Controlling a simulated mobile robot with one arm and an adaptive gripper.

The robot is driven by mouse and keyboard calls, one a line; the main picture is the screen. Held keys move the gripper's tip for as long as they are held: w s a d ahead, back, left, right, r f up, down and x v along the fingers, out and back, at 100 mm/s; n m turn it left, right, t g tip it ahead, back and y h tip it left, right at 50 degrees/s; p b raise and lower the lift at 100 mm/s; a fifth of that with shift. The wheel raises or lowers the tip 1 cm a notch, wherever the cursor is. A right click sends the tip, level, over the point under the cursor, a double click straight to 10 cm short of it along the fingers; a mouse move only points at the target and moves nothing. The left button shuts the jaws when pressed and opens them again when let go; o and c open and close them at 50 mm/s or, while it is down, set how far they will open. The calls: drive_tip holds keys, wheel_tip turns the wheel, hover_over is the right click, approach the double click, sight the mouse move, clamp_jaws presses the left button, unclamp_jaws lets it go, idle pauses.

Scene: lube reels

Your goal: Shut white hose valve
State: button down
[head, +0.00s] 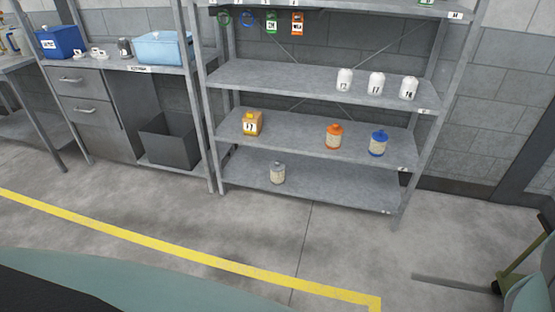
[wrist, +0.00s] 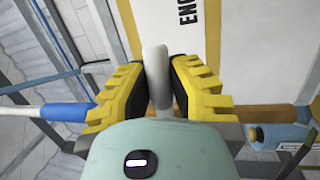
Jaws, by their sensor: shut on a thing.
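In the wrist view my gripper (wrist: 158,88) has its yellow fingers with black pads closed on a pale, rounded bar, which looks like the lever of the white hose valve (wrist: 155,62). The bar runs between the two pads towards my palm. The rest of the valve is hidden behind the fingers and my wrist. Its angle to the hose line cannot be told. The head view shows neither the valve nor my gripper.
In the wrist view a blue-sleeved bar (wrist: 66,112) lies left of the fingers and an orange-brown cylinder (wrist: 265,114) lies right. A lettered white panel (wrist: 172,25) is behind. The head view shows a grey shelf rack (head: 300,185) with bottles and open floor before it.

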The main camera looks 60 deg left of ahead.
drive_tip(key=shift+r, duration=0.15)
drive_tip(key=c, duration=0.9)
unclamp_jaws()
drive_tip(key=shift+s, duration=0.1)
drive_tip(key=shift+o, duration=0.2)
drive_tip(key=shift+a, duration=0.15)
drive_tip(key=v, duration=1.2)
